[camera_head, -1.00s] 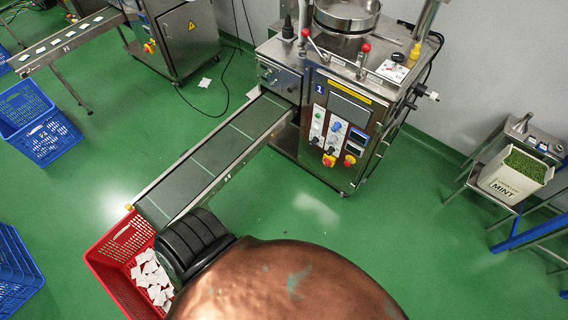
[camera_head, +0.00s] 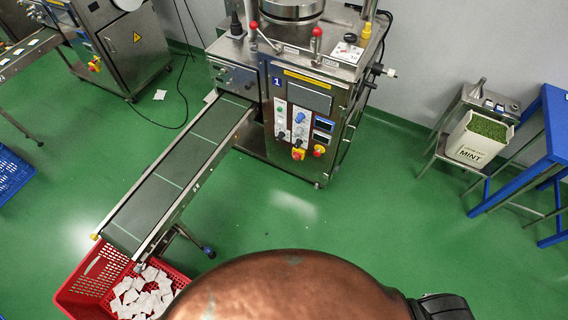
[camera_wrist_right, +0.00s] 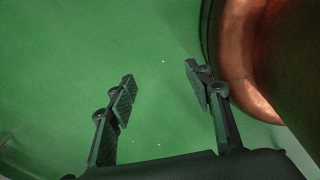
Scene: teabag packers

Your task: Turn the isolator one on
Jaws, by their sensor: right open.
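The machine marked "1" (camera_head: 284,110) stands at the upper middle of the head view. Its front panel carries two red-and-yellow controls low down, a left one (camera_head: 298,154) and a right one (camera_head: 319,151). I cannot tell which is the isolator or how either is set. My right gripper (camera_wrist_right: 160,80) shows in the right wrist view. Its fingers are apart, with only green floor between them, and it touches nothing. My left gripper is in neither current view.
A conveyor (camera_head: 172,178) runs from the machine down-left to a red crate (camera_head: 84,290) with white teabags. A mint box (camera_head: 478,138) sits on a stand at right, by a blue frame (camera_head: 545,130). Green floor (camera_head: 370,210) before and right of the machine is clear.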

